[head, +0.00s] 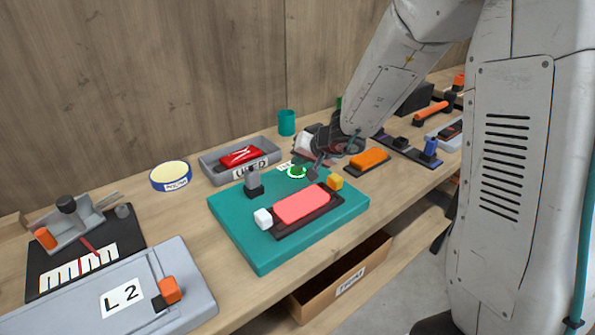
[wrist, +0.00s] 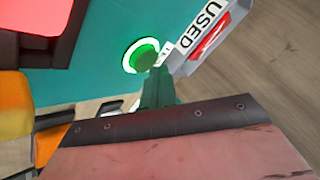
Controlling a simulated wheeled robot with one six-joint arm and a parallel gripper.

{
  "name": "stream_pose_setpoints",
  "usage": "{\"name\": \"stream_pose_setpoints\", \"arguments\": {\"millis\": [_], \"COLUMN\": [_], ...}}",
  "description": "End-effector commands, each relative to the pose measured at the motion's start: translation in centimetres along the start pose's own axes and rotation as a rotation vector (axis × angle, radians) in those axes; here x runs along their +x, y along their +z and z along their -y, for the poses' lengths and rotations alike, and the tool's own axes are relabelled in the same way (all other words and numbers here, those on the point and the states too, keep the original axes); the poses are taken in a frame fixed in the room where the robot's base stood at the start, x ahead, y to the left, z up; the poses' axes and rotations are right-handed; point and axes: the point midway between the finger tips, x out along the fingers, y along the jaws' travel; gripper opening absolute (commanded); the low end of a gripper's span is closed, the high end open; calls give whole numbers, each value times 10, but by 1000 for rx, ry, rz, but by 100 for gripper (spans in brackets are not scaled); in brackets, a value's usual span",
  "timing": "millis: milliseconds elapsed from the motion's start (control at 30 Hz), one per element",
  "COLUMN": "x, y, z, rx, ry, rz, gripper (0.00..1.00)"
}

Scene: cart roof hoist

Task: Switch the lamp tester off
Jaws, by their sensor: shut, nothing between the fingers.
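The lamp tester is a teal board (head: 236,232) on the bench; its teal surface also fills the upper left of the wrist view (wrist: 95,60). A bright red panel (head: 300,204) in a dark frame lies on it, with a white block (head: 263,218) and a yellow block (head: 336,182) at its ends. A green round button (head: 297,171) with a bright ring sits near the back edge; it also shows in the wrist view (wrist: 141,56). My gripper (head: 314,172) is shut and empty, its tips close beside the button. I cannot tell whether they touch.
A grey tray (head: 209,169) marked USED holds a red item behind the board. An orange block (head: 369,158) lies right. A grey L2 unit (head: 190,281) is front left.

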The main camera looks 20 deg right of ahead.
Motion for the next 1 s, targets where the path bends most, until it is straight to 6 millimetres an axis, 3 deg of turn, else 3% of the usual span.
{"name": "stream_pose_setpoints", "arguments": {"millis": [1000], "x": [7], "y": [5], "z": [-5], "rx": [0], "ry": [-1], "rz": [1], "gripper": [0]}}
